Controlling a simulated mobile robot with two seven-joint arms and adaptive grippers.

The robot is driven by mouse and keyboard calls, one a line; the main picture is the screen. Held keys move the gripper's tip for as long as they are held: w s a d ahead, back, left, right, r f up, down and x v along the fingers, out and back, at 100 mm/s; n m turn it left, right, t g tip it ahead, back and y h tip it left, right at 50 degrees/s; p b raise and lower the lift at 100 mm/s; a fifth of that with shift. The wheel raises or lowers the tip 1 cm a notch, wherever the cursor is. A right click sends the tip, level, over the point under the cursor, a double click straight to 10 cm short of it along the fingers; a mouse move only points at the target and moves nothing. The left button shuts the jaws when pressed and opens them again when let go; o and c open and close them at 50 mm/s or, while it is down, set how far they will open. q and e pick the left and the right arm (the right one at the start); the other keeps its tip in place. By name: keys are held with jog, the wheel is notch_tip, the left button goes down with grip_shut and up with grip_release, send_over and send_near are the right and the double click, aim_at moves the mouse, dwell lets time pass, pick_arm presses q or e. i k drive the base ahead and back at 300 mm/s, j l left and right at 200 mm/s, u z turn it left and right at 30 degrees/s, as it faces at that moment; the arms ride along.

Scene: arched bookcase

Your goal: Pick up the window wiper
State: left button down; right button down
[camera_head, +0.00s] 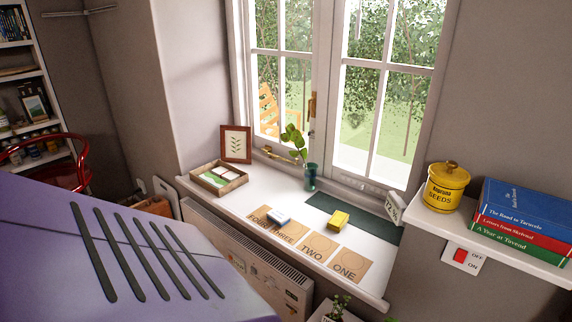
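I cannot make out a window wiper in this view. Neither of my grippers is in view. The white windowsill (232,208) runs below a paned window (385,90). On the sill lie a white block (279,216) and a yellow block (338,219), beside brown cards marked ONE (347,265), TWO (317,247), THREE and FOUR. A dark green mat (385,229) lies behind the yellow block, along the window side.
A tray (219,178), a framed picture (236,144) and a vase with a plant (310,176) stand on the sill. A radiator (250,262) is below. At right, a shelf (418,221) holds a SEEDS tin (446,187) and books (525,215). A large purple slotted surface covers the lower left.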

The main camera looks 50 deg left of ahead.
aim_at(278, 216)
jog(key=u, duration=1.85)
jog(key=i+j+z, duration=0.35)
jog(key=i+j, duration=0.45)
jog(key=j, duration=0.1)
